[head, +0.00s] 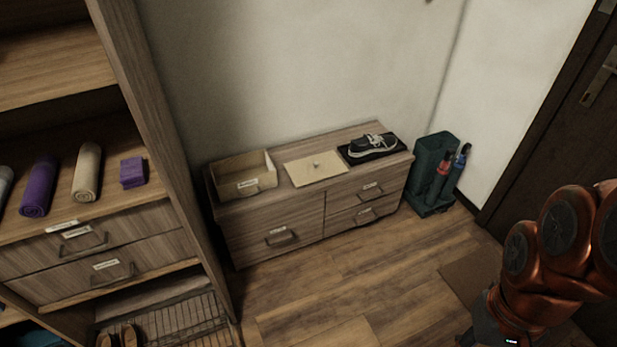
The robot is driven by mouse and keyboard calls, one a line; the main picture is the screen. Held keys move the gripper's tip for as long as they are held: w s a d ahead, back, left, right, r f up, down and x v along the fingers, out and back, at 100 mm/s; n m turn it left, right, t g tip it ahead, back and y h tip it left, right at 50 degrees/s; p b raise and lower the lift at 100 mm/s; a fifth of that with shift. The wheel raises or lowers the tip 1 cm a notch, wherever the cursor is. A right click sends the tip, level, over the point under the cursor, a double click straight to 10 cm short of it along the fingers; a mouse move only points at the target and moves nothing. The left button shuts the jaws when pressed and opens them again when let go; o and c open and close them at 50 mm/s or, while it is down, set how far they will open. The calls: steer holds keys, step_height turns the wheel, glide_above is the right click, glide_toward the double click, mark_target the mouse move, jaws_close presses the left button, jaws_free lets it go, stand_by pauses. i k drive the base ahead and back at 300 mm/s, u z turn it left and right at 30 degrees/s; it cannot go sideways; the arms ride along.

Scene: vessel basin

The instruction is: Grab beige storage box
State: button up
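The beige storage box (243,188) is an open-topped box with a small white label on its front. It stands on the left end of the low wooden drawer cabinet (272,227), against the wall. My arm shows at the lower right of the head view, well apart from the box. Only the top of what seems to be my gripper (484,324) shows at the bottom edge. Its fingertips are cut off by the frame, so its opening cannot be seen.
On the cabinet, a beige flat sheet (316,169) and a sneaker (373,144) on a black mat lie right of the box. A dark green holder (431,172) stands on the floor beside it. A tall shelf unit (168,150) stands left. The wooden floor (330,288) in front is clear.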

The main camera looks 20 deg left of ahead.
mark_target(244, 175)
steer(key=u, duration=0.15)
steer(key=i, duration=1.55)
steer(key=u, duration=1.95)
steer(key=i, duration=0.6)
steer(key=u, duration=0.55)
